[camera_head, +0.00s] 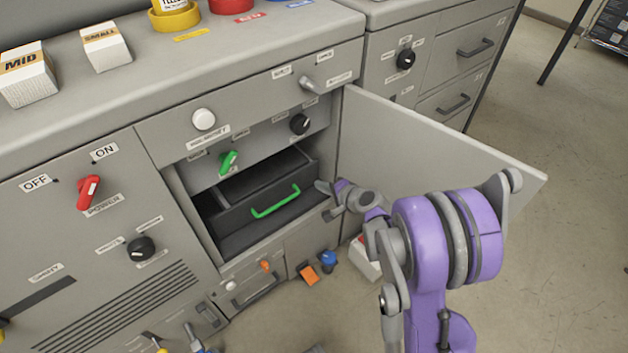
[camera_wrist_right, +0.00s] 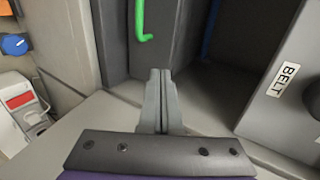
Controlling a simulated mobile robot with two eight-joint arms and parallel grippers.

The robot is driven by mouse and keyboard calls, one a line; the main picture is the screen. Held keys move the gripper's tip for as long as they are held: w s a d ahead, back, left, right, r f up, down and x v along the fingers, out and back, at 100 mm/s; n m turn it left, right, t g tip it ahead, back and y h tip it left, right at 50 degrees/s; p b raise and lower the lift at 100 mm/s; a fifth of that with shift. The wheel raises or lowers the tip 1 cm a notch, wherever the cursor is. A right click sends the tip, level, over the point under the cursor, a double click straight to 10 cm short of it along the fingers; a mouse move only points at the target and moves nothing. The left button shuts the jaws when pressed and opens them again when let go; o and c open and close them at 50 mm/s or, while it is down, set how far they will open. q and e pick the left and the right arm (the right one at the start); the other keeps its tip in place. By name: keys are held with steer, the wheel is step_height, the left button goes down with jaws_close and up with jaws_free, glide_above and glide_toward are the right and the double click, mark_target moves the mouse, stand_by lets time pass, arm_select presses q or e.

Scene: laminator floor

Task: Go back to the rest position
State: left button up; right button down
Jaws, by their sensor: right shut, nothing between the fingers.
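My right gripper (camera_head: 325,189) is at the right side of the open compartment, its purple arm coming in from the lower right. In the right wrist view its two fingers (camera_wrist_right: 161,80) are together with nothing between them. A dark drawer with a green handle (camera_head: 275,202) sits inside the compartment; the handle also shows in the right wrist view (camera_wrist_right: 142,20), ahead of the fingers and apart from them. My left gripper does not show in either view.
The compartment's door (camera_head: 430,150) stands open on the right, close to my right arm. A white box (camera_head: 365,262) and small orange and blue items (camera_head: 328,259) are low near the floor. Cartons (camera_head: 105,46) stand on the machine top. The floor at right is clear.

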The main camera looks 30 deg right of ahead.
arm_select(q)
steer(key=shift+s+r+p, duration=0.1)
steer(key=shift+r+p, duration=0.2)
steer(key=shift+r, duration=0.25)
arm_select(e)
steer(key=shift+v, duration=2)
